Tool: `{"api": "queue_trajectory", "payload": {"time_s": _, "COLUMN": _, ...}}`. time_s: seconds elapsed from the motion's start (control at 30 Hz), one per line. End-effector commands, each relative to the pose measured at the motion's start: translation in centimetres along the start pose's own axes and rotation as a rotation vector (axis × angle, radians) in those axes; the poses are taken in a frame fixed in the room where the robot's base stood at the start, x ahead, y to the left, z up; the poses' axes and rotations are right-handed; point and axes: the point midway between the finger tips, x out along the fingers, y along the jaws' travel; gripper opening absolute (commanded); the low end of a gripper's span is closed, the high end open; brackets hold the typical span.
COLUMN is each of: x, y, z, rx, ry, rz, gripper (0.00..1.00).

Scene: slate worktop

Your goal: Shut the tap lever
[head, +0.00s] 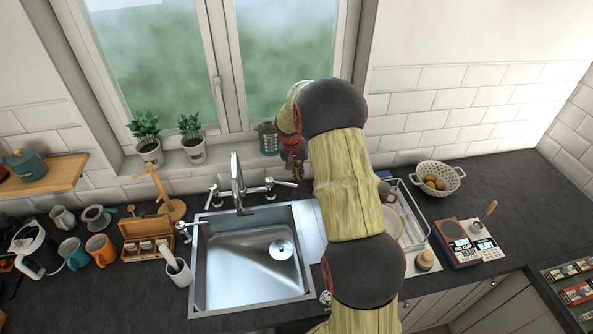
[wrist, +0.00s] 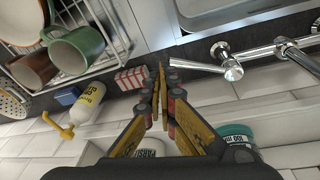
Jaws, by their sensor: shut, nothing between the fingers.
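The chrome tap (head: 237,180) stands behind the sink (head: 255,225), with a lever on each side of its spout. The right lever (head: 284,184) points right in the head view. In the wrist view, this lever (wrist: 198,66) reaches from its round chrome base toward my fingers. My gripper (head: 294,172) is above and behind that lever's free end. In the wrist view, my gripper (wrist: 160,70) is shut and empty, its fingertips close beside the lever's tip. I cannot tell whether they touch. The left lever (head: 212,194) stands clear of my arm.
A wire dish rack (wrist: 100,45) with mugs is beside my fingers. A red-striped box (wrist: 132,78), a blue sponge (wrist: 67,96) and a yellow-pump bottle (wrist: 88,103) stand near the wall. A green-labelled tin (wrist: 237,134) is near my gripper. Potted plants (head: 191,137) stand on the sill.

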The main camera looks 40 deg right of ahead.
Motion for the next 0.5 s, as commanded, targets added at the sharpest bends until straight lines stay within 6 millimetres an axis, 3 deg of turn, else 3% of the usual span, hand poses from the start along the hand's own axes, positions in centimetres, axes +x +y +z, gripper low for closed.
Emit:
{"api": "queue_trajectory", "payload": {"time_s": 0.03, "x": -0.5, "y": -0.7, "z": -2.3, "rx": 0.038, "ry": 0.045, "rz": -0.012, "gripper": 0.0}}
{"api": "queue_trajectory", "payload": {"time_s": 0.13, "x": -2.0, "y": -1.2, "z": -5.3, "rx": 0.122, "ry": 0.114, "rz": -0.032, "gripper": 0.0}}
{"api": "queue_trajectory", "payload": {"time_s": 0.37, "x": -1.9, "y": -1.4, "z": -5.7, "rx": 0.218, "ry": 0.128, "rz": -0.045, "gripper": 0.0}}
{"api": "queue_trajectory", "payload": {"time_s": 0.5, "x": -0.5, "y": -1.4, "z": -5.8, "rx": 0.221, "ry": 0.127, "rz": -0.045, "gripper": 0.0}}
